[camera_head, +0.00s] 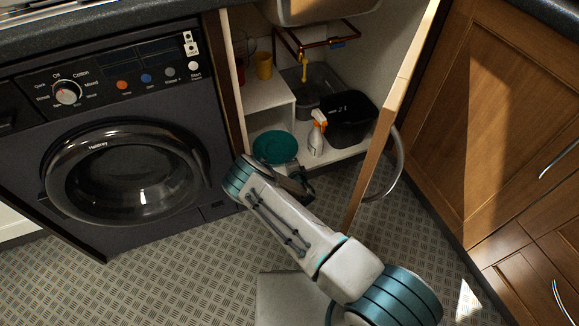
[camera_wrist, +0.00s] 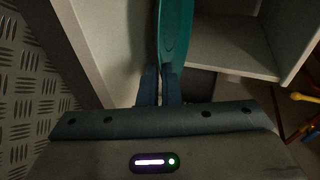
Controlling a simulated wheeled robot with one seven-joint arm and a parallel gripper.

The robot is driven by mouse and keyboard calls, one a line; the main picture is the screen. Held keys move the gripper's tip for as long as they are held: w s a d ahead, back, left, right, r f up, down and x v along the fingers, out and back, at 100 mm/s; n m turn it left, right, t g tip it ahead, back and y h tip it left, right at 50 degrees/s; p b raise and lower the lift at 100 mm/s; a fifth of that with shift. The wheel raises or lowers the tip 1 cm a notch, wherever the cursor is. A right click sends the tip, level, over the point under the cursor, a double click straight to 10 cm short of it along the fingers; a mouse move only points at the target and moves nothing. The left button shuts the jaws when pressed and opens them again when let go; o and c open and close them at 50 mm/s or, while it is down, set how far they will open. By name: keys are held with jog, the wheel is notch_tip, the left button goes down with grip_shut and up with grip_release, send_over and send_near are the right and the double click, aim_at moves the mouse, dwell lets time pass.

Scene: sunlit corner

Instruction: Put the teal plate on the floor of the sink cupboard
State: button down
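The teal plate (camera_head: 275,147) is in the lower left of the open sink cupboard, at its front, in the head view. In the wrist view the plate (camera_wrist: 176,32) shows nearly edge-on, with its rim between the two fingers of my gripper (camera_wrist: 160,86). The fingers are close together and look shut on the rim. In the head view my gripper (camera_head: 297,183) is at the cupboard's front edge, partly hidden by my arm. The cupboard floor (camera_head: 338,153) is pale and low. I cannot tell whether the plate touches it.
A white shelf unit (camera_head: 268,95) with a yellow cup (camera_head: 264,66) stands behind the plate. A spray bottle (camera_head: 317,133) and a black bin (camera_head: 352,118) stand to the right. The open door (camera_head: 385,125) bounds the right side; a washing machine (camera_head: 125,150) is left.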

jog(key=shift+w+f+b, duration=0.35)
jog(key=shift+f+b, duration=0.1)
jog(key=shift+f, duration=0.2)
jog(key=shift+a+r, duration=0.1)
jog(key=c, duration=1.9)
grip_release()
